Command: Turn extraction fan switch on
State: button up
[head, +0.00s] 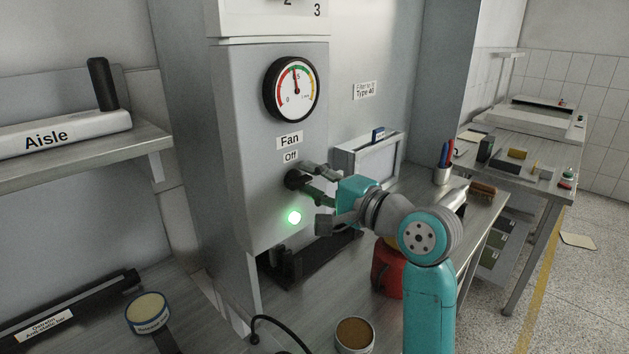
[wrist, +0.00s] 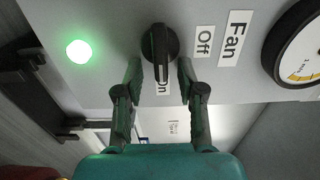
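The fan switch is a black rotary knob (head: 293,180) on the grey panel, below the "Fan" (head: 289,141) and "Off" (head: 290,157) labels. In the wrist view the knob (wrist: 160,52) has its raised bar lying along the picture's vertical, its lower end by the "On" label (wrist: 163,88). The "Off" label is to its right there. A green lamp (head: 294,217) beside the knob is lit. My gripper (head: 322,197) is at the panel. In the wrist view its fingers (wrist: 159,68) are spread, one on each side of the knob's lower end, with gaps showing.
A round gauge (head: 291,89) is above the labels. The "Aisle" shelf (head: 80,145) is left of the panel. A red container (head: 387,272) stands behind my arm. An open tin (head: 355,335) and a cable (head: 280,330) are on the bench below.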

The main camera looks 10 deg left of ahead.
jog(key=v, duration=1.2)
